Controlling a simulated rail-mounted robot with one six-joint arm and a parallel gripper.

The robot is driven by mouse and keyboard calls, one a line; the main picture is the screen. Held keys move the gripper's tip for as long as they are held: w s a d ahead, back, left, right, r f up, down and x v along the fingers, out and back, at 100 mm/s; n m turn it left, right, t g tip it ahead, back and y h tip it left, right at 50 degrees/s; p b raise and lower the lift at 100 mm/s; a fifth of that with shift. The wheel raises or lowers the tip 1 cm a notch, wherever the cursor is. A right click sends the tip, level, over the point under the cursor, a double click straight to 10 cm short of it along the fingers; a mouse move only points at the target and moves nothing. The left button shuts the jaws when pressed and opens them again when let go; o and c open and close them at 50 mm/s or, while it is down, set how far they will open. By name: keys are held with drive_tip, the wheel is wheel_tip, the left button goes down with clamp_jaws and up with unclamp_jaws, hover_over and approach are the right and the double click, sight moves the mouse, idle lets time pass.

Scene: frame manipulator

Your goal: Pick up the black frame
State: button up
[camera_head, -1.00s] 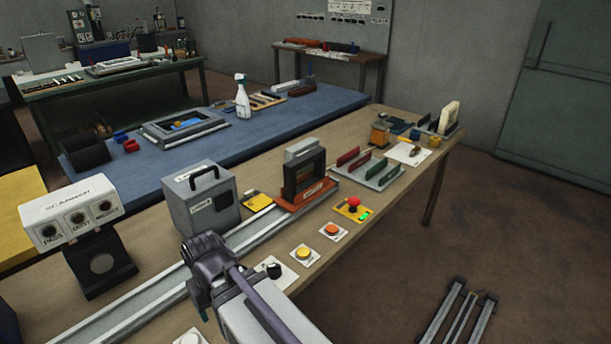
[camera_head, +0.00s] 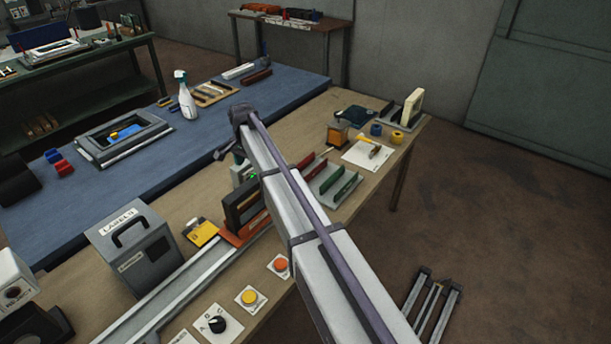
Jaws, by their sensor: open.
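The black frame (camera_head: 243,208) stands upright on an orange base (camera_head: 243,234) at the far end of the metal rail on the wooden bench. A grey block (camera_head: 240,174) shows at its top. My arm reaches from the lower right to above the frame and hides part of its right side. My gripper (camera_head: 239,160) is only partly visible around small green spots below the dark wrist, close above the grey block. It is open. Its fingertips are hard to make out, and I cannot tell whether they touch anything.
A grey label box (camera_head: 132,248) stands left of the frame, with a yellow card (camera_head: 201,233) between. A rack with red and green plates (camera_head: 333,182) lies just right, partly behind my arm. Buttons (camera_head: 249,297) line the front edge. A grey frame (camera_head: 100,150) lies on the blue mat.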

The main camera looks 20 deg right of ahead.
sight(247, 185)
drive_tip(key=shift+s+a+m, duration=0.15)
drive_tip(key=shift+s+m, duration=0.1)
drive_tip(key=shift+m, duration=0.35)
drive_tip(key=a, duration=0.1)
drive_tip(key=s+a, duration=0.1)
drive_tip(key=shift+s+a, duration=0.15)
drive_tip(key=shift+a, duration=0.15)
drive_tip(key=f+b, duration=0.5)
drive_tip(key=shift+w+d+f, duration=0.1)
drive_tip(key=shift+w+d, duration=0.1)
drive_tip(key=shift+d, duration=0.1)
drive_tip(key=shift+a+f+b, duration=0.15)
drive_tip(key=shift+f+b, duration=0.1)
drive_tip(key=shift+b, duration=0.3)
drive_tip(key=shift+f, duration=0.15)
drive_tip(key=f+b, duration=0.5)
drive_tip(key=shift+w+d, duration=0.2)
drive_tip(key=shift+d, duration=0.1)
drive_tip(key=shift+r, duration=0.25)
clamp_jaws()
